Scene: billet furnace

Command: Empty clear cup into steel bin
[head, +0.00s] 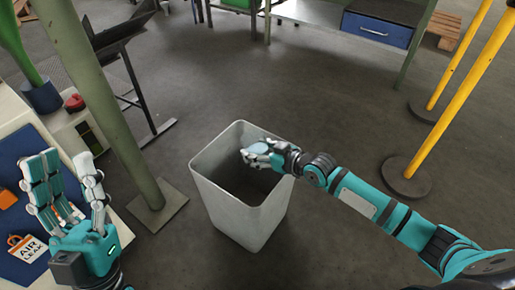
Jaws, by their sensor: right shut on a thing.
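The steel bin (246,228) is a tall, square, light grey open-topped bin standing on the floor in the middle of the head view. My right gripper (255,155) reaches in from the right, over the bin's mouth. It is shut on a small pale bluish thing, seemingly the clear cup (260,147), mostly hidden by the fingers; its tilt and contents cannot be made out. The bin's inside looks dark and its bottom is hidden. My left gripper (66,172) is at the lower left with its fingers spread, open and empty, away from the bin.
A green post (118,120) with a square foot stands left of the bin. A bench with a blue panel (22,150) and an air leak tag (28,248) is at the left. Yellow posts (455,90) stand at the right. Floor behind the bin is clear.

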